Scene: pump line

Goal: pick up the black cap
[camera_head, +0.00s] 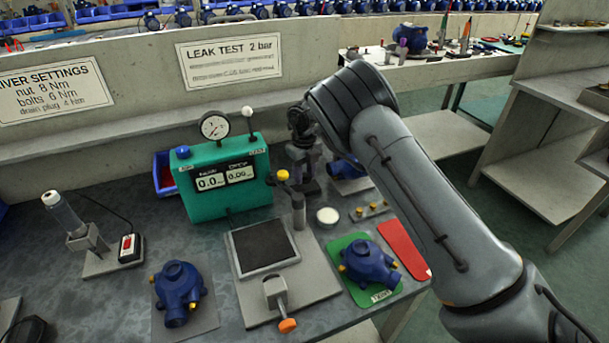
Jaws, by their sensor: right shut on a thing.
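My right gripper (304,168) hangs from my arm behind the test plate, to the right of the green gauge box (222,190). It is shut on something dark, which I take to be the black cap. Its fingertips and the cap's outline are dark and partly hidden, so the cap's shape is unclear. I see no other black cap on the bench. My left gripper is not in view.
A white disc (327,215) lies nearby. Blue pumps sit on a grey mat (205,322) and a green mat (356,294). A red mat (404,248) is empty.

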